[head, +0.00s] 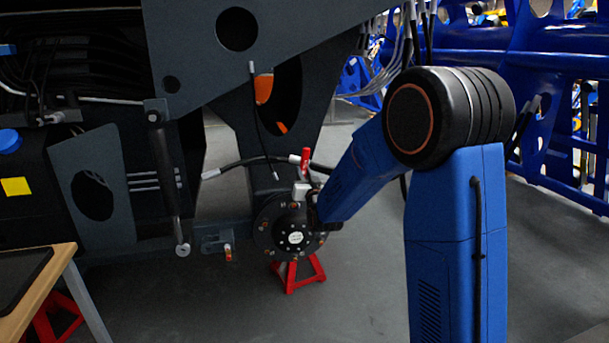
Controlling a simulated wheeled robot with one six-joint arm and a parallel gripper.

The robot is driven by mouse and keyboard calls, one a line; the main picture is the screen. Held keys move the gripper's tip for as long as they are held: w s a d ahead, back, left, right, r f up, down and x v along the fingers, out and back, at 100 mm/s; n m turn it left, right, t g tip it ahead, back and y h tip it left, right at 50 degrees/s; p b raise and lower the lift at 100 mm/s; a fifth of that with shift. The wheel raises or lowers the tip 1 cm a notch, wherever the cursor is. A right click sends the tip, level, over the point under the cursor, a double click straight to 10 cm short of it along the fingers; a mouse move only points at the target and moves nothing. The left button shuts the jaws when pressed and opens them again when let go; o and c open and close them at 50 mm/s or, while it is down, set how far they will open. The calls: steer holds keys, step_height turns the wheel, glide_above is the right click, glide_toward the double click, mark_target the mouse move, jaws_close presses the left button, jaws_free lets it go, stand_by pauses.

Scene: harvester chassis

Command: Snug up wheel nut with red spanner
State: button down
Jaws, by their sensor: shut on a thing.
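The round dark wheel hub (270,235) sits low in the middle of the head view, with a ring of small nuts around a pale centre cap (295,238). My blue arm reaches from the right to the hub's upper right. My gripper (303,189) is small here and partly hidden by my arm. It is shut on the red spanner (305,160), whose red part stands up above it. The spanner's lower end is hidden, so I cannot tell whether it touches a nut.
A red stand (296,272) is under the hub. A black cable (245,162) with a pale end passes close to the spanner. The dark chassis plate (240,60) hangs above. A wooden-edged table (40,290) is at the lower left. The floor between is clear.

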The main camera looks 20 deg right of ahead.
steer(key=shift+w, duration=0.75)
steer(key=shift+d+f+m, duration=0.2)
steer(key=shift+d+m, duration=0.6)
steer(key=shift+d, duration=0.15)
steer(key=shift+d, duration=0.1)
steer(key=shift+d+f+m+h, duration=0.3)
steer(key=shift+d+f+m, duration=0.05)
steer(key=shift+d+m, duration=0.5)
steer(key=shift+a, duration=0.1)
steer(key=shift+a+r+n, duration=0.1)
steer(key=shift+a+n, duration=0.1)
steer(key=shift+n, duration=0.05)
steer(key=shift+s, duration=0.1)
